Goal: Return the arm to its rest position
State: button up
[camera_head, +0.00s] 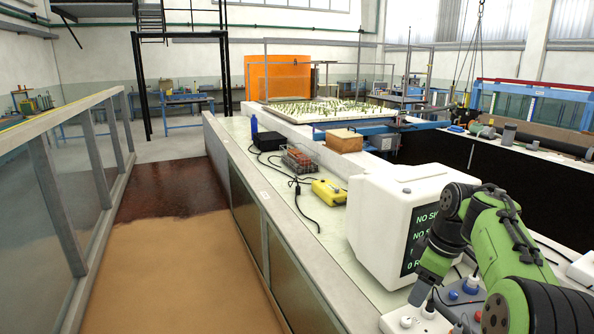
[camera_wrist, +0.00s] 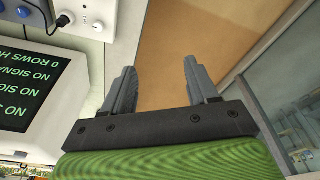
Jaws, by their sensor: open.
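My gripper (camera_wrist: 158,64) is open in the wrist view, with its two grey fingers apart and nothing between them. Behind the fingers lies tan floor. In the head view my green and black arm is folded at the lower right, in front of the white monitor (camera_head: 385,215). The wrist end points down, close to the monitor's screen side and above the white socket box (camera_head: 408,322); the fingertips are hard to make out there. The monitor also shows upside down at the left of the wrist view (camera_wrist: 60,140), beside the gripper and apart from the fingers.
A yellow device (camera_head: 328,192), a wooden box (camera_head: 344,141), a black case (camera_head: 268,141) and a blue bottle (camera_head: 254,124) stand along the pale counter (camera_head: 290,225). A control box with a blue knob (camera_head: 471,285) sits near my arm. The sandy floor (camera_head: 175,270) is clear at left.

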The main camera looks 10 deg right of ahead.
jog(key=s+a+r+m+h, duration=0.1)
jog(key=s+a+r, duration=0.15)
jog(key=a, duration=0.25)
jog(key=s+a+r+m, duration=0.1)
jog(key=s+a+r, duration=0.1)
jog(key=s+a, duration=0.2)
jog(key=s+a+f+m+t, duration=0.2)
jog(key=s+a+m, duration=0.1)
jog(key=s, duration=0.6)
jog(key=s+a+f+m+t, duration=0.2)
jog(key=s+a+f+m, duration=0.1)
jog(key=s, duration=0.6)
jog(key=shift+s+a+f+m, duration=0.15)
jog(key=shift+s+a+m, duration=0.3)
jog(key=shift+a, duration=0.45)
jog(key=shift+f, duration=0.1)
